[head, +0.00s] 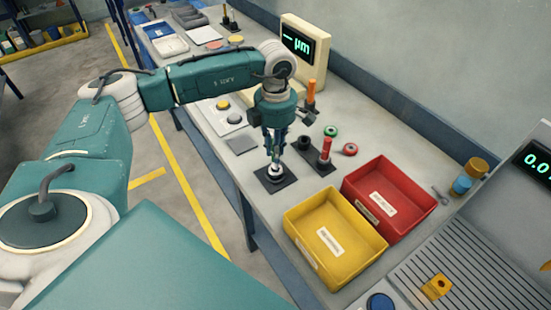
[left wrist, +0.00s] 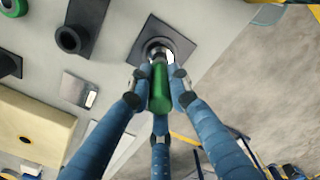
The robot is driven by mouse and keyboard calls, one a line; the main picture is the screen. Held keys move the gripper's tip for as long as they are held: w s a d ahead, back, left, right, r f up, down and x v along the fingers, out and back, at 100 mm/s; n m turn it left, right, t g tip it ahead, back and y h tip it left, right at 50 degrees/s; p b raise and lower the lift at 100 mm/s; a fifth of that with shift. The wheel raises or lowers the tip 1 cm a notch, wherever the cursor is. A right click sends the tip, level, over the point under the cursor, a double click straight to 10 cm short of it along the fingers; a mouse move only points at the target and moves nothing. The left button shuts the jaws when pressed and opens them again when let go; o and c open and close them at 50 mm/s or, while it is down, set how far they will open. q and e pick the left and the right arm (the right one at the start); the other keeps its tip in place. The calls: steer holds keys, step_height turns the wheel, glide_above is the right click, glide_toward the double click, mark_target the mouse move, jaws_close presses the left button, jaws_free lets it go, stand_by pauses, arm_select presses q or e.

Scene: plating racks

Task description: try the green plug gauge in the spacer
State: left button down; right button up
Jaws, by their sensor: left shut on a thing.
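My left gripper (head: 274,155) points straight down over the spacer (head: 275,172), a small ring-shaped part on a dark square plate (head: 266,185). In the left wrist view its three blue fingers (left wrist: 158,80) are closed around the green handle of the plug gauge (left wrist: 160,92). The gauge's lower end meets the spacer (left wrist: 157,46), which sits on the dark plate (left wrist: 140,60). The fingers hide part of that end, so I cannot tell how deep it is in the bore. My right gripper is not in view.
A yellow bin (head: 296,232) and a red bin (head: 418,208) stand at the right. A red-handled gauge (head: 326,150), a dark holder (head: 304,142), a green ring (head: 330,131) and a red ring (head: 350,149) are close by. A display unit (head: 313,68) stands behind.

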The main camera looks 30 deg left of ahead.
arm_select(q)
steer(key=shift+r+p, duration=1.1)
steer(key=shift+r, duration=1.1)
